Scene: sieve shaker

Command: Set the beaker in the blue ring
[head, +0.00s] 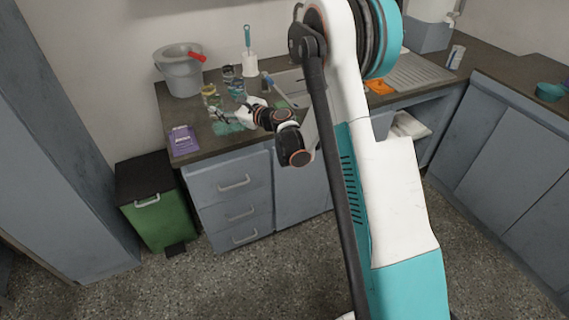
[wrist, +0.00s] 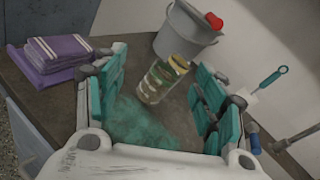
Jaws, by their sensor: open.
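A clear glass container with yellowish-green bands, which may be the beaker (wrist: 163,80), stands on the dark counter in the wrist view. In the head view a small glass thing (head: 210,91) stands near my gripper (head: 226,113). In the wrist view my gripper (wrist: 159,62) is open, with its teal finger pads left and right of the glass in the picture. The glass appears beyond the fingers, and no grip on it shows. I cannot make out a blue ring in either view.
A grey bucket (head: 181,76) with a red handle grip stands behind. Folded purple cloths (head: 183,140) lie at the counter's left end. A teal cloth-like patch (wrist: 140,122) lies below my gripper. A white brush holder (head: 250,66) and the sink (head: 290,82) are to the right.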

